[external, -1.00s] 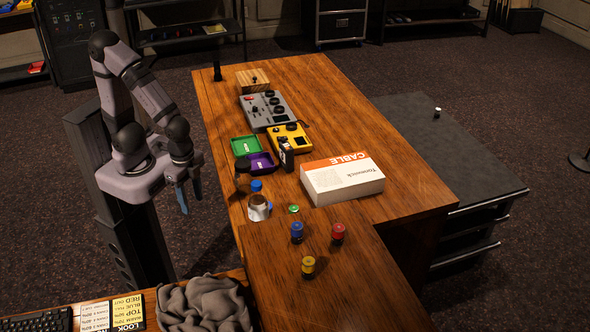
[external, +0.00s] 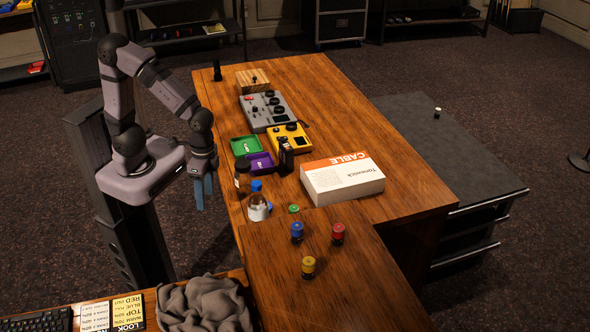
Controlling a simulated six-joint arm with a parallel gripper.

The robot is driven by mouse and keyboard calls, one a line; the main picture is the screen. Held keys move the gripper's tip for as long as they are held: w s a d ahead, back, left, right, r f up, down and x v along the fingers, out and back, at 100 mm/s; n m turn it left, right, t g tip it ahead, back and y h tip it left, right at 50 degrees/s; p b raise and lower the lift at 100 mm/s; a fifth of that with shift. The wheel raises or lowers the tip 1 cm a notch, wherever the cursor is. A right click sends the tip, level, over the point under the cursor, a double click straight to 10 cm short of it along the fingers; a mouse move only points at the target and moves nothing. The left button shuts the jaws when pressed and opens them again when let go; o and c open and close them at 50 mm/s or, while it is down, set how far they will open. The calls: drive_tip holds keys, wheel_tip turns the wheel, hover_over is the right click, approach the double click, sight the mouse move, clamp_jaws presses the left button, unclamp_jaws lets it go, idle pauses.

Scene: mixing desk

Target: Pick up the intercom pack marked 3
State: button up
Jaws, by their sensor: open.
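No number 3 can be read on anything at this size, so I cannot tell for certain which thing is the intercom pack marked 3. A small black upright box (external: 286,157) stands on the wooden desk, in front of a yellow device with dark knobs (external: 283,137), and could be a pack. My gripper (external: 203,192) has blue fingers pointing down. It is open and empty, off the desk's left edge, left of the bottles and well apart from the black box.
A dark bottle (external: 242,180) and a clear bottle (external: 258,210) stand near the left edge. Green (external: 239,148) and purple (external: 265,166) trays lie behind them. Blue (external: 297,232), red (external: 338,233) and yellow (external: 308,267) spools stand in front.

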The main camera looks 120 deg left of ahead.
drive_tip(key=w+a+r+n+h+b, duration=0.2)
drive_tip(key=w+a+r+n+h, duration=0.15)
drive_tip(key=w+a+n, duration=0.5)
drive_tip(key=n+t+h+b, duration=0.4)
drive_tip(key=n+t+b, duration=0.35)
drive_tip(key=n, duration=0.45)
hover_over(291, 154)
drive_tip(key=d, duration=0.6)
wheel_tip(291, 154, down, 5)
drive_tip(key=s+a+f+n+t+b, duration=0.1)
drive_tip(key=a+t, duration=0.1)
drive_tip(key=a, duration=0.1)
drive_tip(key=s+a+f+n+t+b, duration=0.2)
drive_tip(key=a, duration=0.1)
drive_tip(key=s+a+f+n+t+b, duration=0.1)
drive_tip(key=s+a+n+t+b, duration=0.1)
drive_tip(key=a, duration=0.1)
drive_tip(key=shift+s+a+f+h, duration=0.1)
drive_tip(key=shift+f+h, duration=0.15)
drive_tip(key=shift+f, duration=0.1)
drive_tip(key=shift+s+a+t, duration=0.25)
drive_tip(key=shift+s+t, duration=0.1)
drive_tip(key=shift+x, duration=1.1)
drive_tip(key=shift+w, duration=0.1)
drive_tip(key=shift+p+x, duration=0.9)
drive_tip(key=shift+x, duration=1.65)
